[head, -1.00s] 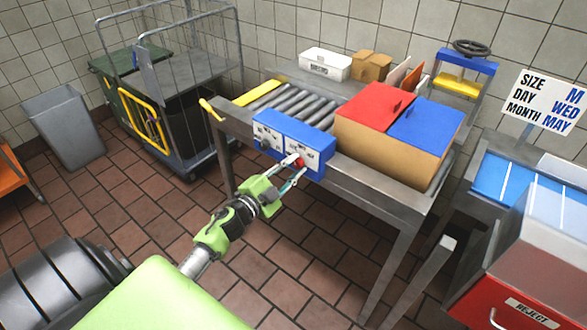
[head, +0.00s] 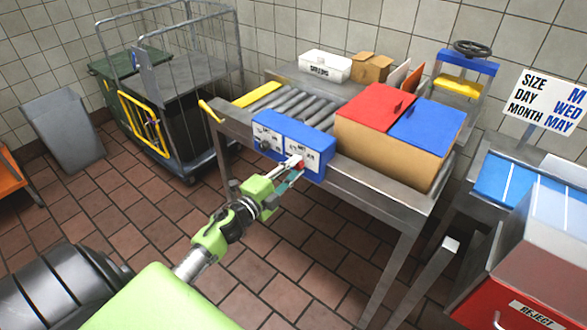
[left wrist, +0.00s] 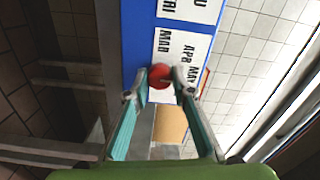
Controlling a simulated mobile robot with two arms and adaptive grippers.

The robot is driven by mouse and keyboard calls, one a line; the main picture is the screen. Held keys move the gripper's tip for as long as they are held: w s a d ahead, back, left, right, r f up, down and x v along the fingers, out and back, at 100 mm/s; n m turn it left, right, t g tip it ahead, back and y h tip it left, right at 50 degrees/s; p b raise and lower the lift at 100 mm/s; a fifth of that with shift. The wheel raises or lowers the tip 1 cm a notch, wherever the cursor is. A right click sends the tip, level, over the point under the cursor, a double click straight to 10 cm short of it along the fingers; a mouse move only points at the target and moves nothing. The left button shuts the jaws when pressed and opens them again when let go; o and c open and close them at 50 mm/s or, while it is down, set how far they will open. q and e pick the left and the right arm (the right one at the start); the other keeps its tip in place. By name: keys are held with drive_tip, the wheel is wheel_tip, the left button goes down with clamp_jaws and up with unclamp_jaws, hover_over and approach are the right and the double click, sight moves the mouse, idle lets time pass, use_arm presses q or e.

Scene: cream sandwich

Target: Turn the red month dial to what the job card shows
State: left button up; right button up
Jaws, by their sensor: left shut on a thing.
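The red month dial (head: 302,165) is on the front of a blue box (head: 318,142) at the table edge. It also shows in the left wrist view (left wrist: 161,71), beside a white label (left wrist: 176,58) reading MAR, APR and MAY. My left gripper (head: 297,164) is shut on the dial, with one fingertip on each side of it; both fingers also show in the left wrist view (left wrist: 165,80). Which month the dial points to cannot be told. The job card (head: 545,103) reads SIZE M, DAY WED, MONTH MAY. My right gripper is not in view.
The blue box has another dial panel (head: 268,136) at left. A carton with red and blue flaps (head: 385,155) stands close right of it on the metal table. Rollers (head: 295,105) lie behind. A red REJECT bin (head: 510,285) is at lower right; a cage trolley (head: 185,90) is back left.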

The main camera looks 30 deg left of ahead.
use_arm(q)
drive_tip(key=o, duration=1.1)
drive_tip(key=s, duration=1.2)
drive_tip(key=shift+a, duration=0.45)
